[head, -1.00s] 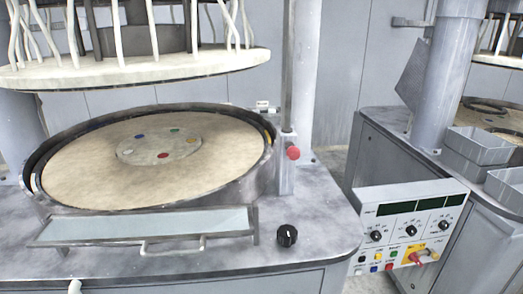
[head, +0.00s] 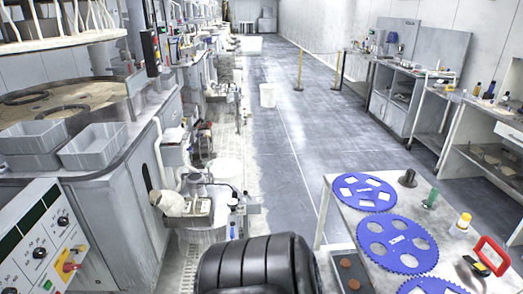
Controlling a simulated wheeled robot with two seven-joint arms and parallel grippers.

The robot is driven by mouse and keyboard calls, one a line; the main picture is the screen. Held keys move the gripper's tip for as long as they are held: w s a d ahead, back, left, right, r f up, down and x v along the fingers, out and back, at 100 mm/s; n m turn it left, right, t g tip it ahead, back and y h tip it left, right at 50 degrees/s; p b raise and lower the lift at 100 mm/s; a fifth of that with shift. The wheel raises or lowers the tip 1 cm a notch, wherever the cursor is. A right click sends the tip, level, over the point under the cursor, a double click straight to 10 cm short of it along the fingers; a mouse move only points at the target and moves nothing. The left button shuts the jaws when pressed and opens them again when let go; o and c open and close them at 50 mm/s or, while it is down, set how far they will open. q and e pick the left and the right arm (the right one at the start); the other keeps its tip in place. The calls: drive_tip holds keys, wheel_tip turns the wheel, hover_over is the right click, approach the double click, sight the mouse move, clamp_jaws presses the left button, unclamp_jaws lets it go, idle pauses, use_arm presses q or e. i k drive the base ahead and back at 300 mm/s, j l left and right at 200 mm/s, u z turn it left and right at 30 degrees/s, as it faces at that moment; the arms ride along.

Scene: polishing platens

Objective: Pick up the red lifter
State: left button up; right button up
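The red lifter (head: 497,248), a red loop-shaped handle with a dark part at its base, is on the light table (head: 335,217) at the lower right, near the right edge of the head view. It is beside the blue toothed discs. Neither of my grippers is in view, so nothing shows of what they hold.
Several blue discs with holes (head: 397,243) lie on the table. A green-handled item (head: 431,197), a white bottle with a yellow cap (head: 461,222) and a dark tray (head: 347,270) are near them. Machines line the left.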

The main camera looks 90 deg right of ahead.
sight(499, 272)
drive_tip(key=z, duration=4.5)
drive_tip(key=i+l, duration=0.15)
drive_tip(key=l, duration=0.25)
drive_tip(key=i+l+z, duration=0.15)
drive_tip(key=l, duration=0.3)
drive_tip(key=i+l, duration=0.15)
drive_tip(key=l, duration=0.25)
drive_tip(key=z, duration=0.05)
